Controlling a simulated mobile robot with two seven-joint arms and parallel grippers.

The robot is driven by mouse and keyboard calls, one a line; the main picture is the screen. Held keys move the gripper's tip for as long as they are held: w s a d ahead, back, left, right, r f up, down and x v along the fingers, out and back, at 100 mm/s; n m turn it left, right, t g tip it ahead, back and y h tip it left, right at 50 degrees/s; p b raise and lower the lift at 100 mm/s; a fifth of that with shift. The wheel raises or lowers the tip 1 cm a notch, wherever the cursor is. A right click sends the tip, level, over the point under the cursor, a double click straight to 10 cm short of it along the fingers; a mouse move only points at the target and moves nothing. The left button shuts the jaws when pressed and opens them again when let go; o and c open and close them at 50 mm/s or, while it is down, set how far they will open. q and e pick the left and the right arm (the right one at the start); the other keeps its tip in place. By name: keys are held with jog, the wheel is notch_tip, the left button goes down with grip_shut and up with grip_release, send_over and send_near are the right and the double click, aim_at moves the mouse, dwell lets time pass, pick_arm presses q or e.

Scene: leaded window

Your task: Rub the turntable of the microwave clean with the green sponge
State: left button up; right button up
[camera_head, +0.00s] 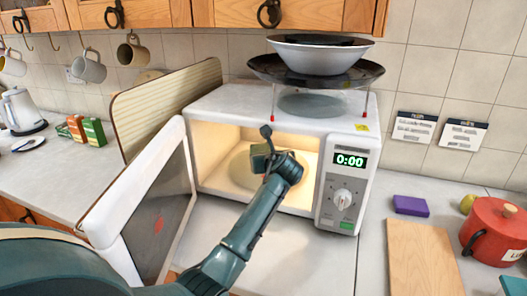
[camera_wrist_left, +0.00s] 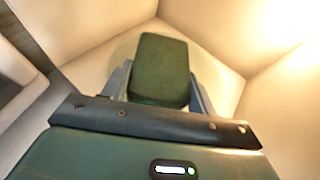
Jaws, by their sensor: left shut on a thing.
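The microwave (camera_head: 270,104) stands on the counter with its door (camera_head: 150,205) swung open to the left and its inside lit. My left gripper (camera_head: 266,158) reaches into the cavity. It is shut on the green sponge (camera_wrist_left: 163,70), which sits between the two fingers in the wrist view. The turntable (camera_head: 238,172) is a pale disc on the cavity floor, partly hidden by my gripper. In the wrist view the turntable (camera_wrist_left: 208,66) shows beyond the sponge. I cannot tell whether the sponge touches it. My right gripper is not in view.
A rack with a black plate (camera_head: 355,78) and white bowl (camera_head: 320,57) stands on the microwave. A striped board (camera_head: 170,105) leans behind the door. Right of it are a purple sponge (camera_head: 410,206), cutting board (camera_head: 420,255) and red pot (camera_head: 492,228). Cavity walls closely surround my gripper.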

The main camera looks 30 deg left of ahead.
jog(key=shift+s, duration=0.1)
pick_arm(q)
jog(key=shift+d+f, duration=0.1)
jog(key=shift+f, duration=0.5)
notch_tip(320, 180, down, 4)
jog(key=b, duration=0.3)
jog(key=shift+w+f, duration=0.1)
jog(key=shift+f, duration=0.05)
jog(key=shift+f+b, duration=0.35)
jog(key=shift+b, duration=0.4)
jog(key=shift+r, duration=0.15)
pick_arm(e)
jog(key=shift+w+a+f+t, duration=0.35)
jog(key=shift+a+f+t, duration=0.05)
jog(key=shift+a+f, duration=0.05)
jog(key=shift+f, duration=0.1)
pick_arm(q)
jog(key=shift+f, duration=0.6)
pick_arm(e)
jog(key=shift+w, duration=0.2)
pick_arm(q)
jog(key=shift+f, duration=0.5)
